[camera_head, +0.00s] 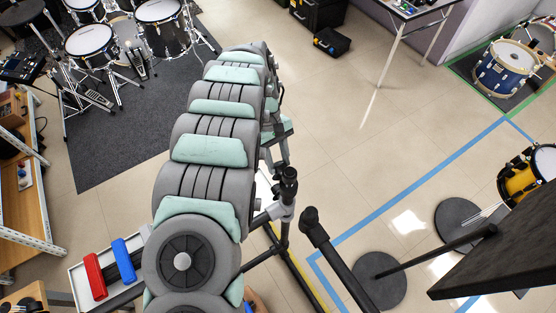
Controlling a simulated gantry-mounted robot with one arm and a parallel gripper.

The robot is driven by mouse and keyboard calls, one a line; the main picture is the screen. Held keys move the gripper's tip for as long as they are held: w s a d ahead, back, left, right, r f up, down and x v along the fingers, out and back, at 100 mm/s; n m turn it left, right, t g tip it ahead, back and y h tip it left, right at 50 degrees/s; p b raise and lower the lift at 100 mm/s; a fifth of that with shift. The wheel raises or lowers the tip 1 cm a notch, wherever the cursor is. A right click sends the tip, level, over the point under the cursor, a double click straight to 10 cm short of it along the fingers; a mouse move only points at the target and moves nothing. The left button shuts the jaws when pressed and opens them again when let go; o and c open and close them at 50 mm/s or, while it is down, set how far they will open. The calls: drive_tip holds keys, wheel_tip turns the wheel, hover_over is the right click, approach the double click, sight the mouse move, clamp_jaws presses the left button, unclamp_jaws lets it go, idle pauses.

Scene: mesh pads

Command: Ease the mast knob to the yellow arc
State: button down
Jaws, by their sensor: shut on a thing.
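My gripper (278,157) is partly in view beyond my grey and mint arm, small and pointing down. It is shut at the upper part of a dark mast (288,188) with a grey clamp piece; what it holds appears to be the mast knob. The knob itself is mostly hidden by my gripper and arm, so I cannot tell its angle. I cannot make out a yellow arc on the mast. A straight yellow strip (302,283) shows low behind the mast.
A black padded bar (327,252) rises just right of the mast. A dark panel (505,245) fills the lower right. A white tray with red (95,276) and blue (124,261) blocks lies lower left. Drums (92,40) stand upper left. Open tiled floor lies at centre right.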

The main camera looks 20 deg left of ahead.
drive_tip(key=shift+w+d+f+n+b, duration=0.2)
drive_tip(key=shift+f+n+b, duration=0.25)
drive_tip(key=shift+b, duration=0.55)
drive_tip(key=shift+r+n+g+b, duration=0.1)
drive_tip(key=shift+n+g+b, duration=0.35)
drive_tip(key=shift+b, duration=0.15)
drive_tip(key=shift+a+r+n+g+y+b, duration=0.15)
drive_tip(key=shift+r+n+g+y+b, duration=0.15)
drive_tip(key=shift+n+b, duration=0.45)
drive_tip(key=c, duration=0.9)
unclamp_jaws()
drive_tip(key=shift+r, duration=0.15)
